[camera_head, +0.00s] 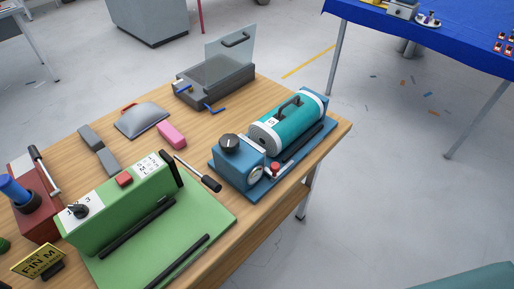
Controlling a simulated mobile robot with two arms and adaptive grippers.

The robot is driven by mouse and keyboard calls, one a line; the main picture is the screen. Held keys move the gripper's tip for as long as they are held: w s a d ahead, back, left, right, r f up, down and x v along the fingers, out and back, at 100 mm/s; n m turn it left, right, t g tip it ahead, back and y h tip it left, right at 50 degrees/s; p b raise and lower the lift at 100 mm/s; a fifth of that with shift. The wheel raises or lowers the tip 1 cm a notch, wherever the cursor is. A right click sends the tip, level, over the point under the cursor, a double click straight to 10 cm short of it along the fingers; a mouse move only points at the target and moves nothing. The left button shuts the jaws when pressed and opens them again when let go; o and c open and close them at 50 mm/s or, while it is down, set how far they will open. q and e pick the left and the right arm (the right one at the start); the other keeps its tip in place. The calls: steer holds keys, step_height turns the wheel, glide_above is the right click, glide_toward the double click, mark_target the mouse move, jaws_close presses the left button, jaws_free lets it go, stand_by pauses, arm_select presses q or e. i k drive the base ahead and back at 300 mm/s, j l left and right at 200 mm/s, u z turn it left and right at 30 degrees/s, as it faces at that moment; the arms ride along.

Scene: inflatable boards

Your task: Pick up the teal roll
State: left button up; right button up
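A teal cylinder (289,124) with white end bands and a black handle on top lies in a blue machine at the right end of the wooden table. A flat teal surface (470,279) is cut off at the bottom right edge of the view. I cannot tell from its visible part whether it is a roll. Neither of my grippers is in view.
The blue machine (237,163) has a black knob, a gauge and a red button. A green machine (120,208), a screwdriver (199,174), a pink block (172,134) and a grey lidded box (214,85) share the wooden table (235,246). Open floor (400,180) lies right.

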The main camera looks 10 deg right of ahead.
mark_target(275, 130)
steer(key=l+u, duration=0.35)
steer(key=l, duration=0.2)
steer(key=k+l+u, duration=0.1)
steer(key=l+u, duration=0.3)
steer(key=k+l+u, duration=0.2)
steer(key=l+u, duration=0.15)
steer(key=l, duration=0.2)
